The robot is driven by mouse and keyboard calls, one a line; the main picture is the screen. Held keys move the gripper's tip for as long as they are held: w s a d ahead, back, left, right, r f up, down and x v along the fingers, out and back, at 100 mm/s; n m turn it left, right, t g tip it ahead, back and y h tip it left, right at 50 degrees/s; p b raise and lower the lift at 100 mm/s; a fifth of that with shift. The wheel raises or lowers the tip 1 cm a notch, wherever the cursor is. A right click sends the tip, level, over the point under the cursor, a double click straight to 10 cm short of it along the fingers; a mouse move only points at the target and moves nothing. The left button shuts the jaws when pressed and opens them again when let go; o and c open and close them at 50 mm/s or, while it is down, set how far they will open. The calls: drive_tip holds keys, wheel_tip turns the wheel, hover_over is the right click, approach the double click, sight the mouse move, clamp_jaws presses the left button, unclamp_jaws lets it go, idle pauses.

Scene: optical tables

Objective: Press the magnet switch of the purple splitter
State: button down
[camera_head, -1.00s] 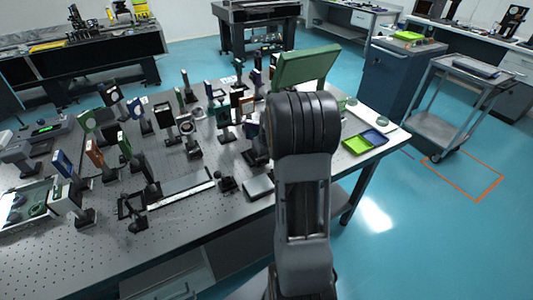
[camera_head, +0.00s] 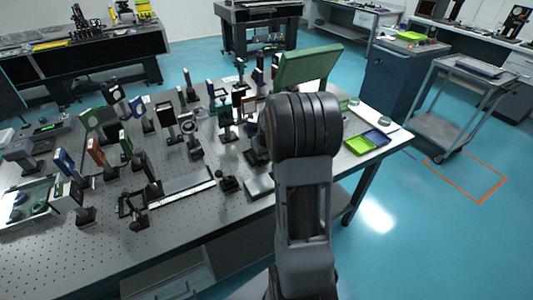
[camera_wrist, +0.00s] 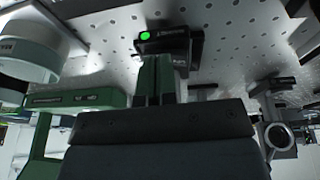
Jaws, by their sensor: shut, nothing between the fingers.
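My gripper (camera_wrist: 158,62) shows in the wrist view with its two green fingers shut together, nothing between them. Just beyond the fingertips is a black magnet base (camera_wrist: 174,44) with a lit green spot (camera_wrist: 145,35) on its end. The fingertips overlap its edge in the picture; I cannot tell whether they touch. No purple surface shows clearly, so I cannot confirm that this base belongs to the purple splitter. In the head view my arm hides the gripper and the spot it works at.
The perforated optical table (camera_head: 100,243) is crowded with upright optic mounts. In the wrist view a white round part (camera_wrist: 32,45) and a green-edged plate (camera_wrist: 75,100) are left of the fingers, and a ring mount (camera_wrist: 278,136) is at right. Green and blue trays (camera_head: 366,141) lie at the table's right end.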

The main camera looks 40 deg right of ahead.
drive_tip(key=r+p, duration=0.2)
drive_tip(key=r, duration=0.1)
drive_tip(key=r+p, duration=0.1)
drive_tip(key=r, duration=0.1)
drive_tip(key=shift+d, duration=0.25)
drive_tip(key=s+d+r+b, duration=0.1)
drive_tip(key=s+r, duration=0.2)
drive_tip(key=r, duration=0.5)
drive_tip(key=shift+d+r, duration=0.15)
drive_tip(key=shift+d, duration=0.25)
drive_tip(key=shift+s, duration=0.1)
drive_tip(key=s+a, duration=0.4)
drive_tip(key=a, duration=0.4)
drive_tip(key=s+a+n, duration=0.1)
drive_tip(key=s+a, duration=0.4)
drive_tip(key=a, duration=0.3)
drive_tip(key=s+a+y, duration=0.1)
drive_tip(key=s+a, duration=0.4)
drive_tip(key=a, duration=0.2)
drive_tip(key=shift+s+a+n+t, duration=0.15)
drive_tip(key=shift+a+n+t, duration=0.15)
drive_tip(key=shift+a, duration=0.1)
